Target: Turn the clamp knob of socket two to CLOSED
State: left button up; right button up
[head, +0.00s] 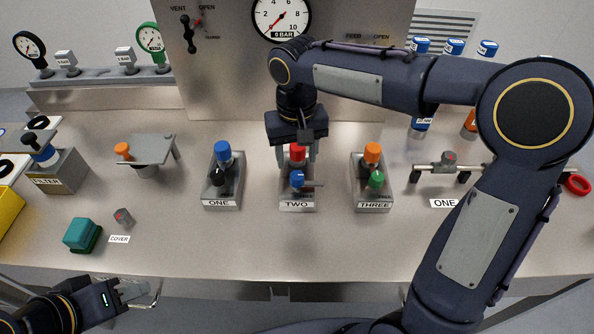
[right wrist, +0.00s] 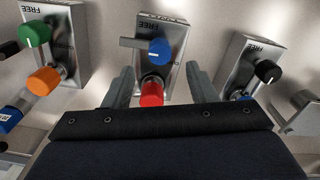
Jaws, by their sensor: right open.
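Socket two (head: 297,198) is a grey block with a "TWO" label, in the middle of the table. Its blue clamp knob (head: 296,179) is at the near end; a red-capped part (head: 298,152) stands behind it. In the right wrist view the knob (right wrist: 160,51) has a white mark, and a grey bar sticks out beside it. "FREE" is printed on the block; a second word is partly hidden. My right gripper (head: 297,155) is open above the socket, its fingers either side of the red cap (right wrist: 151,94); contact is unclear. My left gripper (head: 140,292) is low at the left, apparently empty.
Socket one (head: 221,190) with a black knob stands left, socket three (head: 373,190) with a green knob right, both close by. A teal block (head: 82,234) and a small grey knob lie at the left. The front middle of the table is clear.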

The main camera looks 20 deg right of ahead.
aim_at(297, 175)
notch_tip(297, 175, down, 6)
jog(key=shift+f, duration=0.1)
jog(key=shift+c, duration=0.4)
jog(key=c, duration=0.9)
